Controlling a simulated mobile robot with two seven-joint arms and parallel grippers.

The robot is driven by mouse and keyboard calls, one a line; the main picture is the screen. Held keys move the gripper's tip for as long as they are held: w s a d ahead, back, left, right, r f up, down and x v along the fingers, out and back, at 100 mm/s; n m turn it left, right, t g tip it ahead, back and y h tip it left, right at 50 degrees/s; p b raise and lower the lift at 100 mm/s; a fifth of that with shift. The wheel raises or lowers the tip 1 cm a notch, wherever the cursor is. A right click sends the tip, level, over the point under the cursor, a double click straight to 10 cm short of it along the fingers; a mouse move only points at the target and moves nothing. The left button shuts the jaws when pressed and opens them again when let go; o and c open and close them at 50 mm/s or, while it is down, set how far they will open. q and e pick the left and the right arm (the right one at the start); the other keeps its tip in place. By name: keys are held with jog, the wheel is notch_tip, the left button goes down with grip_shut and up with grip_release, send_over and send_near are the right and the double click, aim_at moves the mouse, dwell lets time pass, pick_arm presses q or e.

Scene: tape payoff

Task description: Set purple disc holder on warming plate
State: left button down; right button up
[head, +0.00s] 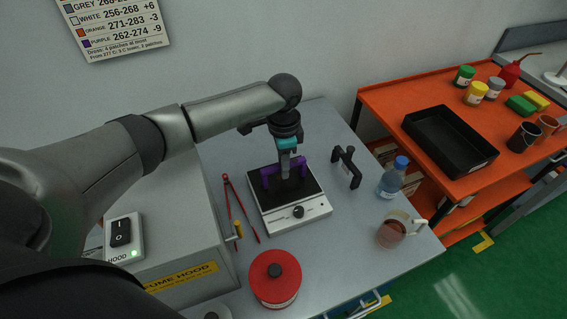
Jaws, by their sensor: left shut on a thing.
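The purple disc holder (269,174) is a small purple frame at the middle of the view. It is at the dark top of the warming plate (290,216), a white box with a black top and a front knob. My left gripper (286,172) comes down from above and is shut on the purple disc holder. I cannot tell whether the holder touches the plate or is just above it. The gripper hides part of the holder. My right gripper is not in view.
A black holder (347,167) stands right of the plate. A blue-capped bottle (393,178), a glass mug of brown liquid (392,233), a red canister (275,279) and red tongs (233,201) surround it. An orange cart (398,98) with a black tray stands at right.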

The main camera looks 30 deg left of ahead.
pick_arm(q)
jog(key=shift+f, duration=0.25)
jog(key=shift+c, duration=0.2)
grip_release()
dwell(0.6)
notch_tip(320, 180, up, 7)
jog(key=p, duration=0.8)
jog(key=shift+r, duration=0.1)
dwell(0.7)
